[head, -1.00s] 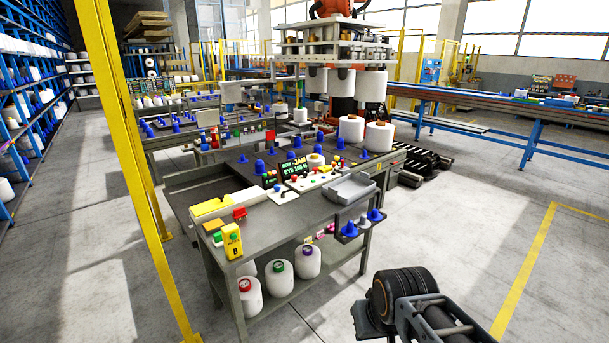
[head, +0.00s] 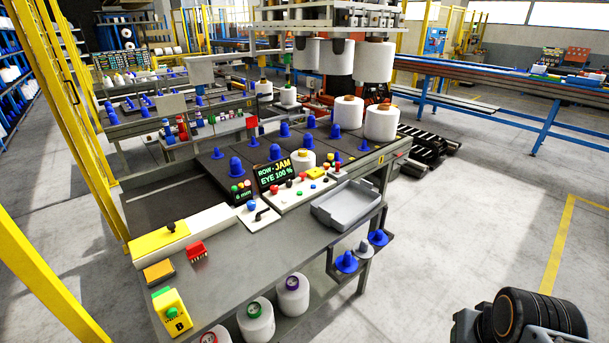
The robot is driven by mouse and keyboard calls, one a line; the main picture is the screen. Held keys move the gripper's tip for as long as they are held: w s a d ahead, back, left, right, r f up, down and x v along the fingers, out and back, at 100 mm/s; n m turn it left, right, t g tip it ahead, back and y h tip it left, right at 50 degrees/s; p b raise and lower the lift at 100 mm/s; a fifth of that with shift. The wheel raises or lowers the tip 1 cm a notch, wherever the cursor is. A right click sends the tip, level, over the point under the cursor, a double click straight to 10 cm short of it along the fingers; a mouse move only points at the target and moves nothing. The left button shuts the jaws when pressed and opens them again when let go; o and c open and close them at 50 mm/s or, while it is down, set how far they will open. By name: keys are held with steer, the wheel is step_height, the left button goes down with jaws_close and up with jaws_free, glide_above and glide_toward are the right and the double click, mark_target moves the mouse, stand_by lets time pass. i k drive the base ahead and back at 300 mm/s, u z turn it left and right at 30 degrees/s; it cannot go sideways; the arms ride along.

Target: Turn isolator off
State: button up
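No part carries a readable isolator label. On the grey bench (head: 300,235), a small white box with a black lever handle (head: 262,215) stands at the front left of the white control panel (head: 298,194). A black knob (head: 171,226) sits on a yellow plate (head: 160,236) on the bench's left side. I cannot tell from here which is the isolator or how either is set. The display (head: 275,174) reads "ROW JAM, EYE 100 %".
A yellow box marked B (head: 172,313), a red block (head: 197,250) and a grey tray (head: 346,204) sit on the bench. Bobbins (head: 293,295) stand on the shelf below. A yellow post (head: 50,272) rises at the left.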

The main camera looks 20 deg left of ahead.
mark_target(274, 188)
steer(key=u, duration=0.1)
steer(key=i, duration=0.9)
steer(key=u, duration=1.2)
steer(key=i, duration=0.85)
steer(key=u, duration=0.75)
